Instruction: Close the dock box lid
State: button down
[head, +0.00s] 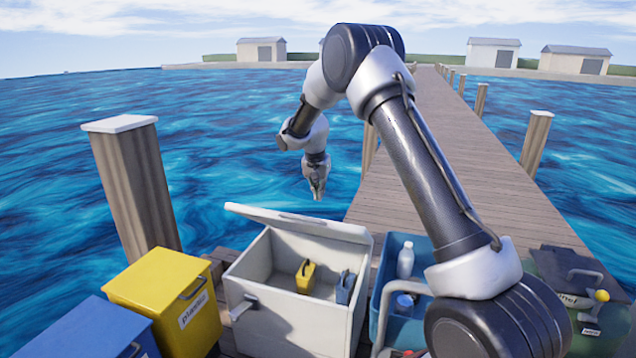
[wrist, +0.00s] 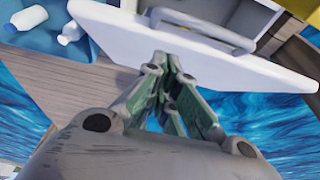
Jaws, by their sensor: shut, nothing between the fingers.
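The white dock box (head: 280,318) stands on the dock in the lower middle of the head view. Its lid (head: 300,222) is open, raised at the box's far side, so the inside shows. In the wrist view the lid (wrist: 235,68) is a broad white panel across the top and right. My gripper (head: 318,192) points down above and beyond the lid's upper edge. In the wrist view my gripper (wrist: 174,58) is shut and empty, its fingertips overlapping the lid's edge. I cannot tell whether they touch it.
A yellow item (head: 306,277) and a blue-grey item (head: 345,288) are inside the box. A yellow bin (head: 165,290) and blue bin (head: 90,335) stand left. A blue crate with bottles (head: 405,262) and a dark bin (head: 570,270) stand right. Water lies beyond; a post (head: 133,190) rises left.

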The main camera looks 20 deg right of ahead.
notch_tip(320, 180, down, 6)
jog(key=shift+s+a, duration=0.35)
jog(key=shift+s, duration=0.1)
jog(key=shift+a+f, duration=0.1)
jog(key=shift+f, duration=0.05)
